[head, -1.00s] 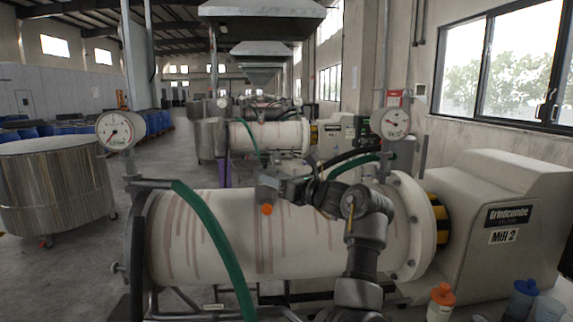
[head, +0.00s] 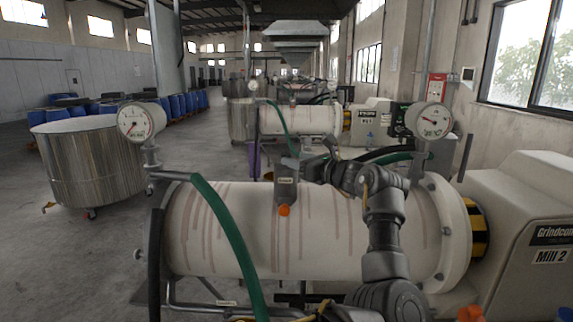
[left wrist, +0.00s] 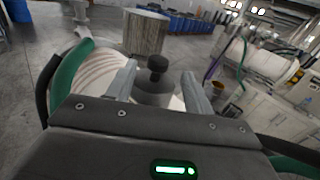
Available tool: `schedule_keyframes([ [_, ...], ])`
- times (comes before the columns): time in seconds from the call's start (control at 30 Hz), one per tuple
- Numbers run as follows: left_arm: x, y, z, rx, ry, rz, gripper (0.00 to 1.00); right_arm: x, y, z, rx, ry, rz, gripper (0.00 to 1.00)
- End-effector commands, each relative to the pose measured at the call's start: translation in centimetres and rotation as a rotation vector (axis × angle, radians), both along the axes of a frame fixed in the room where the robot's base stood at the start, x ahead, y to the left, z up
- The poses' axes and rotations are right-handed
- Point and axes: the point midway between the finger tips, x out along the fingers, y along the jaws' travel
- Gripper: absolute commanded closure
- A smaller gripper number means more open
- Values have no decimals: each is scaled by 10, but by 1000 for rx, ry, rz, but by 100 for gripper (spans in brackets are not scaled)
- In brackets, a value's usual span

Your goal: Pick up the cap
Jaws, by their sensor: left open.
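In the left wrist view, a dark round knob on a grey body (left wrist: 157,68), which looks like the cap, shows between my two fingers. My left gripper (left wrist: 160,74) is open, with one finger on each side of it and no clear contact. In the head view, my left gripper (head: 308,171) is above the top of the near cream mill drum (head: 240,235), beside a grey labelled fitting (head: 286,191) with an orange piece (head: 284,210) under it. I cannot make out the cap there. My right gripper is not in view.
A green hose (head: 227,240) arches over the drum's left part. Dial gauges stand at the left (head: 141,122) and right (head: 429,119). A steel tank (head: 90,165) is on the floor at the left. An orange-topped bottle (head: 470,313) shows at the bottom edge.

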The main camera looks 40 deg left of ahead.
Motion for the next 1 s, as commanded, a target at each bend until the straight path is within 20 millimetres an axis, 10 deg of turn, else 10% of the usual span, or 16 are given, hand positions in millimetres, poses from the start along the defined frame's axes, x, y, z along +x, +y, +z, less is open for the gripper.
schedule_keyframes([
  [0.9,4,54,2,0,0,1,48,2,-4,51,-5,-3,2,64],
  [1.0,4,54,2,1,0,1,61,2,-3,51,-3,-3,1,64],
])
